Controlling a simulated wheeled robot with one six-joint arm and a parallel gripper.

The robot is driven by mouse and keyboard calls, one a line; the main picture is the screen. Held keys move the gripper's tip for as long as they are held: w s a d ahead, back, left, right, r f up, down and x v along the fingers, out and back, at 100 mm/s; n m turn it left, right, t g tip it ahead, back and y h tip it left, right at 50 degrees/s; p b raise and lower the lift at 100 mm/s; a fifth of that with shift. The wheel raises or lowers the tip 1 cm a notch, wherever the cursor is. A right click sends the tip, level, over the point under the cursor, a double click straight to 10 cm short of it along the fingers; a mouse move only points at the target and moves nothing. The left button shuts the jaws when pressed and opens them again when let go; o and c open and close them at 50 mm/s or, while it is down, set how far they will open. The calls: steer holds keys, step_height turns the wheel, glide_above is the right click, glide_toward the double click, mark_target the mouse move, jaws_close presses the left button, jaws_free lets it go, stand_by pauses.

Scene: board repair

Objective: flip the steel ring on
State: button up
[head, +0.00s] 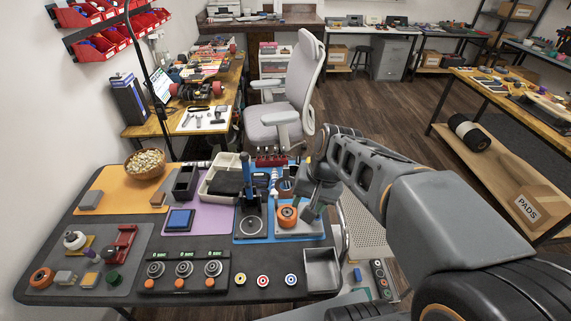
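A black panel (185,284) lies at the front of the table. It carries three round dials with steel-coloured rings: left (155,269), middle (184,268) and right (213,268). Small green marks sit above them and orange knobs below. I cannot tell which is the steel ring, or how any switch is set. My gripper (308,209) points down over the blue mat, right of and behind the panel. It is close beside an orange wheel (287,216). Whether it touches or holds the wheel is too small to tell.
Three ringed discs (263,281) and an empty metal tray (322,268) lie right of the panel. A grey mat (48,251) with wheels and a red clamp (121,243) is at the left.

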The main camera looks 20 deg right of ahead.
steer(key=w+f+m+g+y+b, duration=0.1)
steer(key=w+f+m+g+y, duration=0.1)
steer(key=w+f+m+y, duration=0.25)
steer(key=m+t+y+b, duration=0.3)
steer(key=m+t+y, duration=0.1)
steer(key=m+y, duration=0.75)
glide_toward(288, 169)
steer(key=shift+m+h, duration=0.4)
steer(key=shift+h, duration=0.1)
steer(key=w+a, duration=0.1)
steer(key=a, duration=0.2)
steer(key=w+a+p, duration=0.1)
steer(key=a, duration=0.2)
steer(key=w+a, duration=0.1)
steer(key=a, duration=0.2)
steer(key=shift+a+f+p, duration=0.2)
steer(key=shift+f+p, duration=0.05)
steer(key=shift+p, duration=0.15)
steer(key=shift+c, duration=0.5)
jaws_close()
